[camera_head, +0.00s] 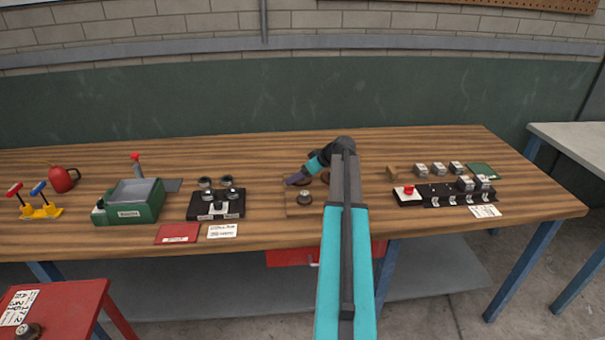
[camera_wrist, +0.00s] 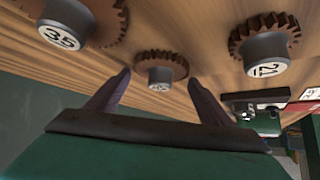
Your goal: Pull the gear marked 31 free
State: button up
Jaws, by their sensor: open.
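The wrist view shows three brown toothed gears with grey hubs. One at upper left (camera_wrist: 62,30) is marked 35. A middle one (camera_wrist: 160,70) has a label too small to read surely. I cannot make out a 31 on any gear. My gripper (camera_wrist: 158,78) is open and empty, its two purple fingers pointing toward the middle gear, which appears between the tips. In the head view my gripper (camera_head: 292,180) is low over a wooden board (camera_head: 293,210) with a gear (camera_head: 305,197); my arm hides part of this area.
A black fixture with several knobs (camera_head: 215,205) and a green box (camera_head: 130,203) stand to the left. A black strip with a red button (camera_head: 408,190) lies to the right. A red stand (camera_head: 70,310) at lower left bears a small round part. Bench space behind is free.

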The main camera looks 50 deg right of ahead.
jog(key=c, duration=1.2)
jog(key=o, duration=0.3)
jog(key=shift+c, duration=0.9)
jog(key=shift+r+p, duration=0.35)
jog(key=shift+r, duration=1)
jog(key=shift+r+p, duration=0.7)
jog(key=shift+r, duration=1.6)
